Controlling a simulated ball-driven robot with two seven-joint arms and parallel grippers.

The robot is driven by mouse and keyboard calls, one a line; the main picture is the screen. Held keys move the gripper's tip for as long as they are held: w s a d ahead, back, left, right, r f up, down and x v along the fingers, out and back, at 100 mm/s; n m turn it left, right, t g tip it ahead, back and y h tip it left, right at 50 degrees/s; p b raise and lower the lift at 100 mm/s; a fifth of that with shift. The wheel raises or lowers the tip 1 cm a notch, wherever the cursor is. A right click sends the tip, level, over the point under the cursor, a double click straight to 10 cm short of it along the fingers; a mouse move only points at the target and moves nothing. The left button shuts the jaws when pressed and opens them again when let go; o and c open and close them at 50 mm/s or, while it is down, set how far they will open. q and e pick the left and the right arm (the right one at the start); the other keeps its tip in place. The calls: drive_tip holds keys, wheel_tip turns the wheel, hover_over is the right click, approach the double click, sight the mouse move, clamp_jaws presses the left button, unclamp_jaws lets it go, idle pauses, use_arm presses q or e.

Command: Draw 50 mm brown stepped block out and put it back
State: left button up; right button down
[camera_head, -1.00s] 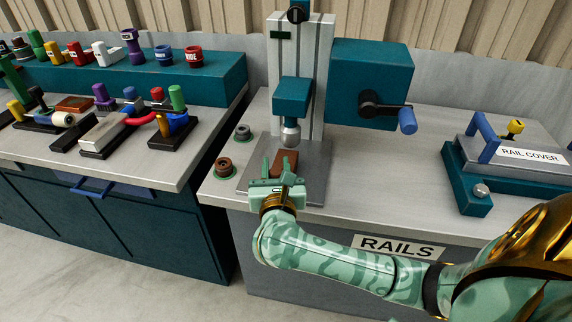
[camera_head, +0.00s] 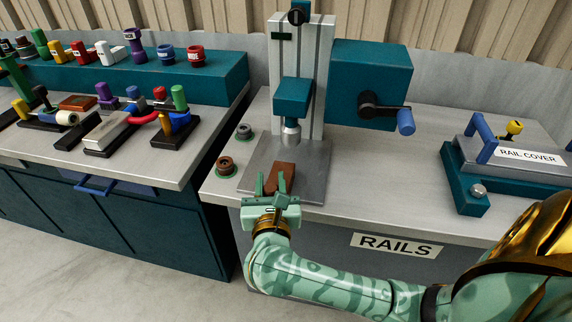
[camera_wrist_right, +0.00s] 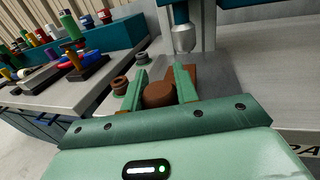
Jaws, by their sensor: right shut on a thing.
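The brown stepped block (camera_head: 287,170) is at the front of the grey base plate (camera_head: 315,180), below and in front of the press ram (camera_head: 291,134). In the right wrist view its round brown end (camera_wrist_right: 158,94) faces me between the fingers, with a squarer brown part behind it. My right gripper (camera_head: 270,182) is shut on the block from the front; its fingers (camera_wrist_right: 158,80) stand on both sides of the round end. I cannot tell whether the block touches the plate. My left gripper is not in view.
A brown ring (camera_head: 225,166) and a grey ring (camera_head: 243,131) stand left of the plate. The teal crank box (camera_head: 370,85) is at the back right. The rail cover (camera_head: 520,155) stands far right. A left bench (camera_head: 150,175) holds several coloured tools. The bench between press and rail cover is clear.

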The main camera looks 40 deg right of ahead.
sight(267, 190)
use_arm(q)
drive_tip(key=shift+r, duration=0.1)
use_arm(e)
drive_tip(key=shift+s+a+r+p, duration=0.2)
drive_tip(key=shift+a+r+p, duration=0.05)
drive_tip(key=shift+r+p, duration=0.3)
drive_tip(key=r+p, duration=0.1)
drive_tip(key=s+a+r, duration=0.1)
drive_tip(key=r+p, duration=0.1)
drive_tip(key=shift+s+a+p, duration=0.25)
drive_tip(key=shift+a+p, duration=0.05)
drive_tip(key=shift+a, duration=0.05)
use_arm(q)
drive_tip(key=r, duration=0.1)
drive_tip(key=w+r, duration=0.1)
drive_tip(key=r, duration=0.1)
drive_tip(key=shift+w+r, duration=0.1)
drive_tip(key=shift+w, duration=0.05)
